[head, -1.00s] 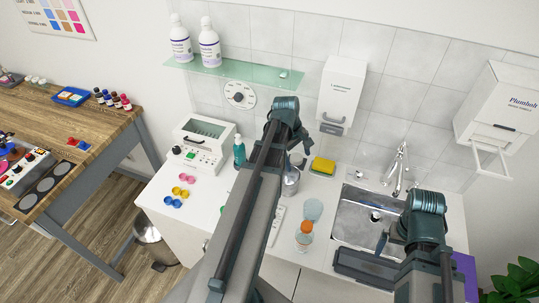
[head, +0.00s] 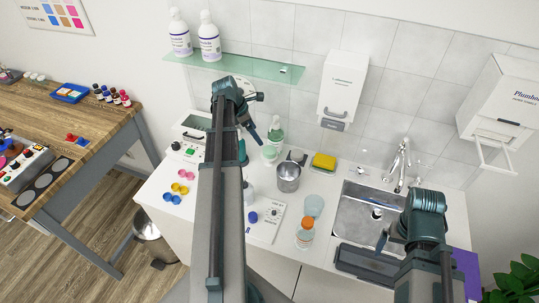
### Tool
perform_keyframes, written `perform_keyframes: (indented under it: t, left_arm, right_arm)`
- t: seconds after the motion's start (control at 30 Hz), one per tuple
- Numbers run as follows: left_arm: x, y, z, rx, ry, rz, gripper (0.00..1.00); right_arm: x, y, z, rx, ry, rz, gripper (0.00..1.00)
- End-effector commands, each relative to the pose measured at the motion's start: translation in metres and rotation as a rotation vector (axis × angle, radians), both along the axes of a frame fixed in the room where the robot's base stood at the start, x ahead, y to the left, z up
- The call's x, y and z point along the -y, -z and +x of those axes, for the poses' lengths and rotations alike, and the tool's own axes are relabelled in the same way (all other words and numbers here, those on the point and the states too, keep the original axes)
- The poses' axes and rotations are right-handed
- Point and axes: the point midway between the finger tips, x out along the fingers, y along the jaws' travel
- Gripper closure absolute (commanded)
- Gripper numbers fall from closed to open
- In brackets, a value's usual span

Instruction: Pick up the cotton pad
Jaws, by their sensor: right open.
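I cannot make out the cotton pad for certain. A small pale item (head: 283,70) lies at the right end of the glass shelf (head: 225,66), too small to identify. My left gripper (head: 252,132) is above the counter's back, in front of the tiled wall and below the shelf. Its jaws are mostly hidden behind its own wrist. My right gripper (head: 383,242) is open, over the front left part of the sink, and no object shows in it.
The white counter holds a metal jug (head: 289,175), a yellow sponge (head: 324,162), an orange-capped bottle (head: 305,234), a glass (head: 314,205), a green bottle (head: 276,132) and a scale (head: 266,222). The sink (head: 365,217) is at right. Two white bottles (head: 209,39) stand on the shelf.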

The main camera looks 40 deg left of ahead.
Motion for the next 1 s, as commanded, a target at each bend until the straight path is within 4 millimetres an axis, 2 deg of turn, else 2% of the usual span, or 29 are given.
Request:
perform_keyframes:
  t: [0.03, 0.33, 0.43, 0.73, 1.0]
  left_arm:
    - [0.002, 0.014, 0.003, 0.0, 0.002, 0.001, 0.0]
    - [0.011, 0.057, 0.018, 0.0, 0.002, 0.001, 0.0]
    - [0.014, 0.063, 0.021, 0.001, 0.003, 0.001, 0.0]
    - [0.015, 0.066, 0.024, 0.0, 0.002, 0.001, 0.0]
    - [0.019, 0.096, 0.037, 0.0, 0.002, 0.001, 0.0]
  right_arm:
    - [0.0, 0.014, 0.0, 0.0, -0.001, 0.0, 0.0]
    - [0.0, 0.056, 0.0, 0.0, 0.0, -0.001, 0.0]
    - [0.0, 0.063, 0.0, 0.0, 0.0, 0.0, 0.0]
    - [0.0, 0.066, 0.0, 0.0, 0.0, 0.0, 0.0]
    - [0.0, 0.095, 0.0, 0.0, 0.001, 0.0, 0.0]
